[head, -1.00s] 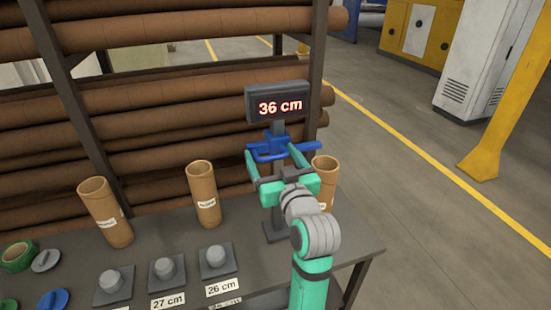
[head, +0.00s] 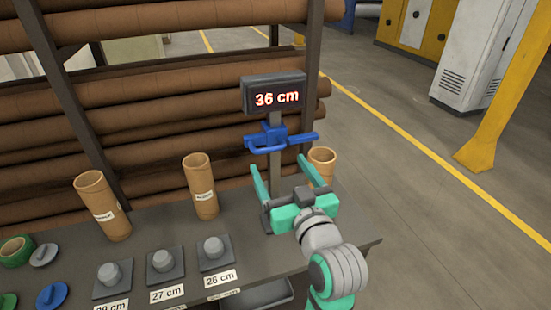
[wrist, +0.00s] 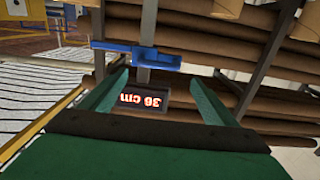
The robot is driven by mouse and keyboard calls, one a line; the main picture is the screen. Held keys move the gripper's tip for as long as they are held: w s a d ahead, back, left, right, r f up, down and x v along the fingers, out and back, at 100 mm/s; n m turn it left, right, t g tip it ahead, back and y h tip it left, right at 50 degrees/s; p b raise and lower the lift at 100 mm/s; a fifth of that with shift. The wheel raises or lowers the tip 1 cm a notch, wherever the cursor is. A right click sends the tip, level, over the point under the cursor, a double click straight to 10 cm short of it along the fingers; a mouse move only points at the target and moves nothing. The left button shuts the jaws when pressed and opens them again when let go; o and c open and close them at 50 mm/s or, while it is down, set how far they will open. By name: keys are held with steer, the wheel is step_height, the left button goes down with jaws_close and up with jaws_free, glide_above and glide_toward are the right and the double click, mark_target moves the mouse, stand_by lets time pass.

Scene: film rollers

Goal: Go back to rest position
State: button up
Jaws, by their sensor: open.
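My gripper (head: 280,178) is open and empty, its two green fingers spread apart above the right end of the table. It is apart from the blue bracket (head: 275,139) on the measuring stand, which is just beyond the fingertips. The stand's display (head: 273,93) reads 36 cm. In the wrist view my gripper (wrist: 165,85) shows its two fingers on either side of the display (wrist: 142,96), which appears upside down, with the blue bracket (wrist: 137,55) beyond it. My gripper and arm hide the lower part of the stand.
Cardboard tubes stand on the table: a left one (head: 102,205), a middle one (head: 201,186) and a right one (head: 322,166) behind my gripper. Labelled pegs (head: 214,250) line the front. A rack of long brown rolls (head: 180,100) stands behind. The floor at right is open.

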steer(key=shift+v, duration=0.85)
steer(key=s+f+m+h, duration=0.3)
steer(key=s+f, duration=0.2)
steer(key=f, duration=0.8)
steer(key=s+f+m+h, duration=0.25)
steer(key=s+f, duration=0.35)
steer(key=f, duration=0.6)
steer(key=s+a+f+n+g, duration=0.1)
steer(key=s+f, duration=0.3)
steer(key=s, duration=0.9)
steer(key=s+a+f+n, duration=0.1)
steer(key=s+f, duration=0.3)
steer(key=s, duration=0.9)
steer(key=shift+s+a+g, duration=0.25)
steer(key=shift+a+g, duration=0.1)
steer(key=shift+g, duration=0.05)
